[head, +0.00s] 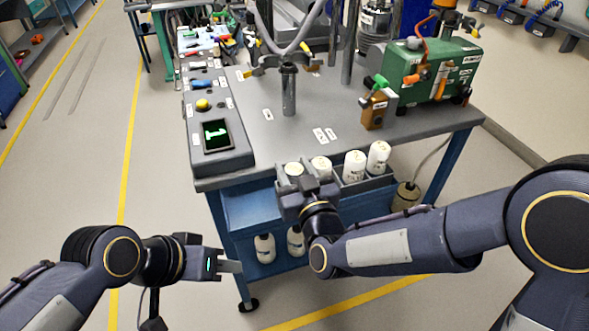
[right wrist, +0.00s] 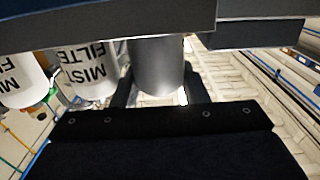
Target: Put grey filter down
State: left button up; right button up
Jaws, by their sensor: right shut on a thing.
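The grey filter (right wrist: 157,68) shows in the right wrist view as a smooth grey cylinder between the two dark fingers of my right gripper (right wrist: 158,92). Its upper part is cut off by a dark grey edge across the top of that view. In the head view my right gripper (head: 305,192) is at the bench's front, over the rack of white filters, and its body hides the grey filter. My left gripper (head: 229,265) is low in front of the bench, away from the filters, with no object seen in it; its finger gap is unclear.
White mist filters (head: 354,165) stand in a grey rack (head: 376,186) at the bench front; others show beside the grey filter in the right wrist view (right wrist: 92,72). The bench (head: 260,130) carries a metal post (head: 289,90), a display panel (head: 217,136) and a green pump (head: 432,72).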

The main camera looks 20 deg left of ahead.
jog(key=o, duration=0.6)
jog(key=shift+f, duration=0.15)
jog(key=shift+o, duration=1.1)
jog(key=shift+r+p, duration=0.3)
jog(key=b+v, duration=0.1)
jog(key=v, duration=1.1)
jog(key=shift+f, duration=0.1)
